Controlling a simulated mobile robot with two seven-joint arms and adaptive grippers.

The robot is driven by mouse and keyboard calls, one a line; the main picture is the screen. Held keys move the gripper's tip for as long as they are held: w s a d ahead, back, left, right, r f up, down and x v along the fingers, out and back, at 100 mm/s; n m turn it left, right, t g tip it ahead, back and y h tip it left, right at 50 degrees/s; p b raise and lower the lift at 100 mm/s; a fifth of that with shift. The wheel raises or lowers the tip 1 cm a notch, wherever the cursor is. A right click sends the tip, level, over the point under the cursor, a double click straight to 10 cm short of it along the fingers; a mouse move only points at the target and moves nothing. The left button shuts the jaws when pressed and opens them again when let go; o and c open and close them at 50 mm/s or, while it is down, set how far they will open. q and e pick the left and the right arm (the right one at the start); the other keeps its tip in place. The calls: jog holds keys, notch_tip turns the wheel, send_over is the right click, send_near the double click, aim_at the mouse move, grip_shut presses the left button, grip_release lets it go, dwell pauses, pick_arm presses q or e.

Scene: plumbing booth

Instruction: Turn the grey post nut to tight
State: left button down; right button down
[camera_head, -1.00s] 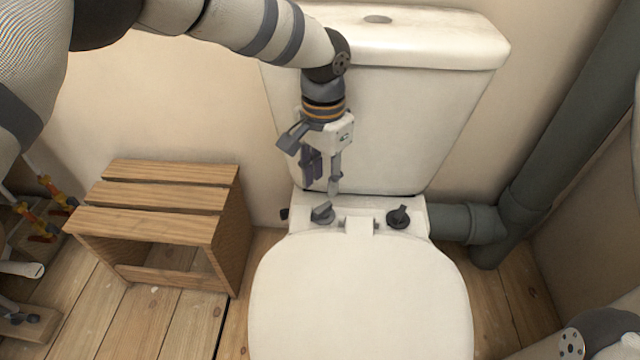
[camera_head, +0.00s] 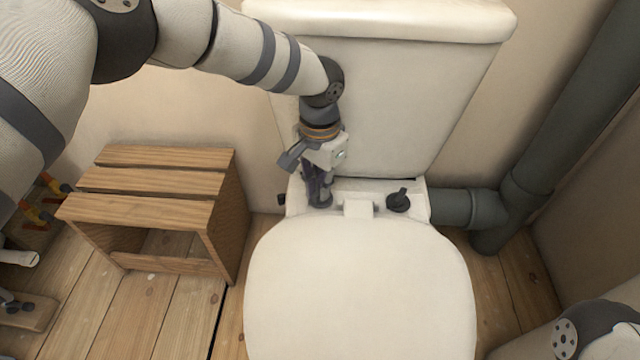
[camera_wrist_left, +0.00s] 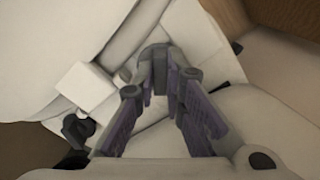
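The grey post nut sits on the left of the ledge behind the toilet seat. In the head view my left gripper (camera_head: 320,202) is down over it and hides most of it. In the left wrist view the grey nut (camera_wrist_left: 155,58) shows at the fingertips of my left gripper (camera_wrist_left: 163,85), with a finger on either side. The frames do not show whether the fingers press on it. A black post nut (camera_head: 398,201) stands on the right of the ledge, and also shows in the left wrist view (camera_wrist_left: 77,130). My right gripper is out of view.
The white cistern (camera_head: 395,110) rises close behind the gripper. The closed toilet lid (camera_head: 360,285) lies in front. A wooden slatted stool (camera_head: 155,205) stands to the left, and a grey waste pipe (camera_head: 545,135) runs up at the right.

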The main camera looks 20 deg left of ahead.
pick_arm(q)
jog(key=shift+m, duration=0.8)
jog(key=shift+m, duration=0.4)
dwell(1.0)
jog(key=c, duration=1.7)
grip_release()
jog(key=shift+o, duration=0.2)
notch_tip(320, 180, up, 12)
